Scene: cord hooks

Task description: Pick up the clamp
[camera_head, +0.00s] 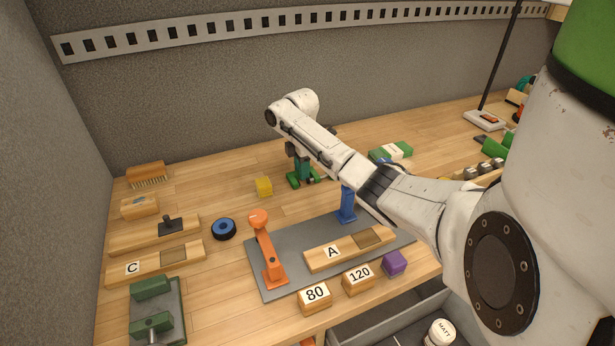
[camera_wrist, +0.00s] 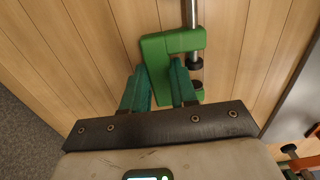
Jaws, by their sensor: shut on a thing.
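The clamp (camera_wrist: 157,43) is green, with a steel screw and dark pads on its right side in the wrist view. It lies over the wooden bench. My gripper (camera_wrist: 159,84) has its two teal fingers on either side of the clamp's green body, shut on it. In the head view the green clamp (camera_head: 294,181) shows low under my gripper (camera_head: 303,163), toward the back of the bench. My arm and wrist hide part of it there. I cannot tell whether the clamp touches the bench.
A yellow block (camera_head: 263,187) stands left of the clamp. In front, a grey mat (camera_head: 284,287) carries an orange post (camera_head: 266,250), a blue post (camera_head: 347,205) and board A (camera_head: 322,256). A green-and-white box (camera_head: 391,152) lies to the right. The grey wall (camera_head: 200,105) rises behind.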

